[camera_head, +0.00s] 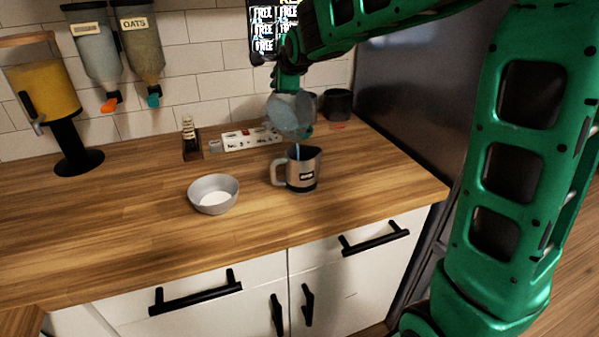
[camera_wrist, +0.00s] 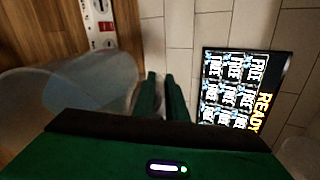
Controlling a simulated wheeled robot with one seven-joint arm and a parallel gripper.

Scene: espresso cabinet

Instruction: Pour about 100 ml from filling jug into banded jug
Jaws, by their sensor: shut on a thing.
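The filling jug (camera_head: 289,115) is a translucent bluish vessel, held tilted above the counter. In the wrist view it fills the left side (camera_wrist: 65,95), large and close. My gripper (camera_head: 290,82) is shut on it; the fingers also show in the wrist view (camera_wrist: 161,97). The banded jug (camera_head: 302,172) is a steel jug with a dark band, a small label and a handle on its left. It stands upright on the counter, just below the filling jug. A thin pale blue streak shows between the filling jug and the banded jug's mouth. The liquid level inside is not readable.
A grey bowl (camera_head: 213,194) with white contents stands left of the banded jug. A white labelled strip (camera_head: 250,139) and dark containers (camera_head: 338,104) are behind. A yellow dispenser (camera_head: 44,92) stands far left. The front left of the wooden counter (camera_head: 110,225) is clear.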

